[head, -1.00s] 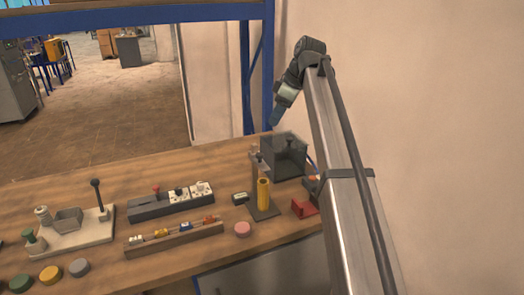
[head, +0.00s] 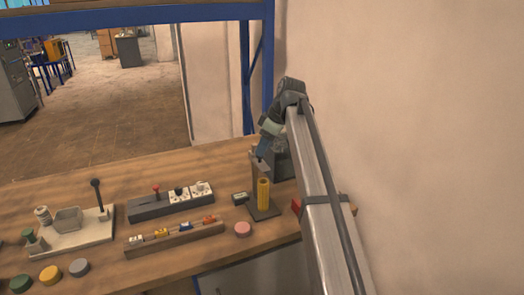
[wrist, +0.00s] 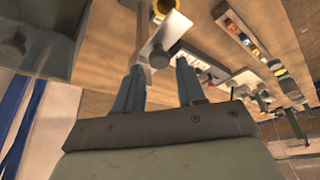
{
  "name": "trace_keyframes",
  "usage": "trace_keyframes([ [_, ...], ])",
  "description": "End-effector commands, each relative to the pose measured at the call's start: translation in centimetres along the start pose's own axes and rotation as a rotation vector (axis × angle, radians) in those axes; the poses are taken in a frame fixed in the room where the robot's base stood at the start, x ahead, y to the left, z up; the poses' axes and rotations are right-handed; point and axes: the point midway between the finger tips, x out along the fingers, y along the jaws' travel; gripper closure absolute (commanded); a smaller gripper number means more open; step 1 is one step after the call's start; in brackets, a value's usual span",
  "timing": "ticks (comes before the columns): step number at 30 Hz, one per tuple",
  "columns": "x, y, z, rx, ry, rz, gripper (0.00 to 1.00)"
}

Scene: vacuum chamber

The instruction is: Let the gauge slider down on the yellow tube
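The yellow tube (head: 264,193) stands upright on the dark base of the gauge stand (head: 264,212), in front of its post. In the wrist view the tube (wrist: 163,7) shows at the top edge, next to the grey post (wrist: 144,30). The slider is high on the post, above the tube; its rounded grey knob (wrist: 158,58) shows in the wrist view. My gripper (wrist: 160,66) is open, its two blue fingers apart, with the knob between or just beyond the tips. I cannot tell about contact. In the head view my gripper (head: 262,160) is at the post's top and partly hides the slider.
A dark clear-sided box (head: 283,165) stands behind the stand, partly hidden by my arm. A small grey gauge (head: 240,198) and a pink disc (head: 243,229) lie left of the stand. A rack (head: 175,237) and a switch block (head: 170,203) are further left.

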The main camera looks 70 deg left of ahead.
Motion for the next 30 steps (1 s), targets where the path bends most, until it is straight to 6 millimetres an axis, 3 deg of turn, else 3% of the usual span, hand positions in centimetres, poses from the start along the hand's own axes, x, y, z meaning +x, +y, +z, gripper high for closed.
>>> trace_keyframes([
  [6, 1.9, 0.0, 0.1, 0.0, 0.0, 0.0, 0.61],
  [17, 2.3, 0.0, 0.0, 0.0, 0.0, 0.001, 0.61],
  [26, 2.3, 0.0, 0.0, 0.0, 0.0, 0.001, 0.87],
  [30, 2.5, 0.0, 0.1, 0.0, 0.0, 0.0, 0.88],
])
